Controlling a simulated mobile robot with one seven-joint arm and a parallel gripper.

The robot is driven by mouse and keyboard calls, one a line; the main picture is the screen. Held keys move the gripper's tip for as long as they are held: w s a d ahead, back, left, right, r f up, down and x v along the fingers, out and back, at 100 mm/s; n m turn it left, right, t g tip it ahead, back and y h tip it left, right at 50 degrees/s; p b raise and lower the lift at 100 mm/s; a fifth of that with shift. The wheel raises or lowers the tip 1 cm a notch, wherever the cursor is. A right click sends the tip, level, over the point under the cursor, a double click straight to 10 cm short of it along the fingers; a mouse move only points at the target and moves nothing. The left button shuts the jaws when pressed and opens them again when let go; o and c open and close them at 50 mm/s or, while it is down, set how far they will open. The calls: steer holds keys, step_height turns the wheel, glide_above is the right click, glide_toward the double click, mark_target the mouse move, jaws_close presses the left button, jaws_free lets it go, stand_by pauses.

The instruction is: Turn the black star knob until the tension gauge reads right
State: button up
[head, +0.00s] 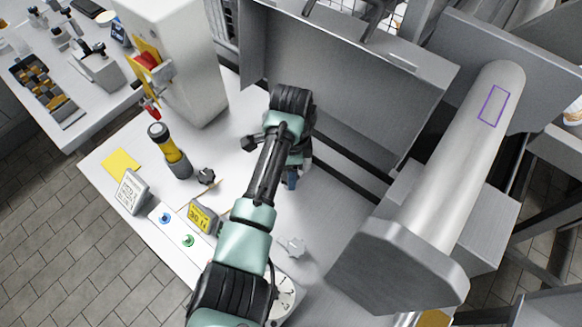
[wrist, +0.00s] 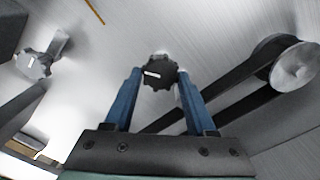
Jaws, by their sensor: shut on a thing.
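In the wrist view a black star knob (wrist: 158,72) with a white mark sits between the two blue fingertips of my gripper (wrist: 155,80), which is shut on it. In the head view my gripper (head: 291,180) is over the bright machine plate, and my arm hides this knob. Another black star knob (head: 206,176) stands left of the gripper. A round dial with a white face (head: 285,298), probably the tension gauge, is partly hidden by my arm; its reading is not legible.
A grey star knob (head: 293,247) is near my arm; it also shows in the wrist view (wrist: 33,66). A yellow-black flashlight-like cylinder (head: 170,152), a grey label block (head: 131,192) and blue and green buttons lie left. A large metal roller (head: 455,165) and upright panel flank the right.

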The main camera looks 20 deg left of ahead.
stand_by(0.5)
steer(key=o, duration=1.4)
step_height(320, 180, up, 13)
steer(key=shift+p, duration=0.55)
